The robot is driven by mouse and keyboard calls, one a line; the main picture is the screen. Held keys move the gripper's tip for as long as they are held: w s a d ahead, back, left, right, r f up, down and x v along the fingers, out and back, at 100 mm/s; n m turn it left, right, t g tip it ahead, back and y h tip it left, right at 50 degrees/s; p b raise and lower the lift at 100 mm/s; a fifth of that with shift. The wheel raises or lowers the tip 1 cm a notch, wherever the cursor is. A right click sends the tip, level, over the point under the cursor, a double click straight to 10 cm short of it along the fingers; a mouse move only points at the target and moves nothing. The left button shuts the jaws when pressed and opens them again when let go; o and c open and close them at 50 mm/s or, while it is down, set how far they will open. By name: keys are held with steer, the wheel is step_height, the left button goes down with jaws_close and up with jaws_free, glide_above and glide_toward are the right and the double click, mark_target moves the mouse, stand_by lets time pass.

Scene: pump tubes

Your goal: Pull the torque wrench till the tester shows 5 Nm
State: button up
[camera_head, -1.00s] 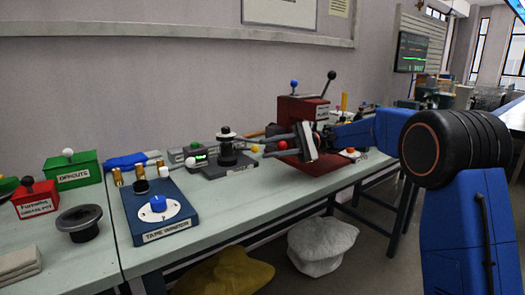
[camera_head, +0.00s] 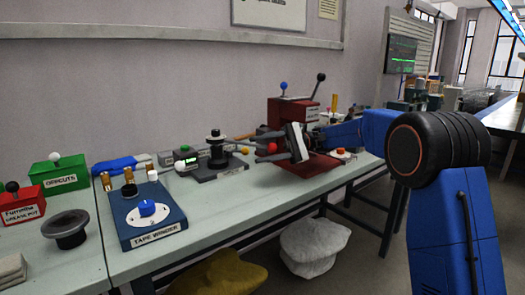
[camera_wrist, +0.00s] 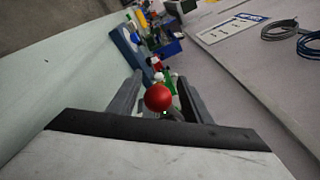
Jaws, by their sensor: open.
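The tester appears to be the dark grey base (camera_head: 217,168) with a black round post, beside a small box with a green-lit display (camera_head: 187,160); its figure is too small to read. My gripper (camera_head: 258,147) is to the right of it, fingers pointing left towards it, apart and empty. A red ball (camera_head: 272,148) shows between the fingers; in the wrist view the red ball (camera_wrist: 158,97) also appears between them, with a gap on each side. I cannot tell whether it is the end of the torque wrench, whose shaft is not clearly visible.
A red press-like box (camera_head: 292,125) with levers stands close behind my gripper. A blue tape winder (camera_head: 150,225), a green offcuts box (camera_head: 58,174) and a dark funnel (camera_head: 66,228) are to the left. The bench front (camera_head: 235,195) is bare.

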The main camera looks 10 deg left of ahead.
step_height(320, 180, up, 10)
stand_by(0.5)
steer(key=shift+s+f, duration=0.1)
steer(key=shift+f, duration=0.05)
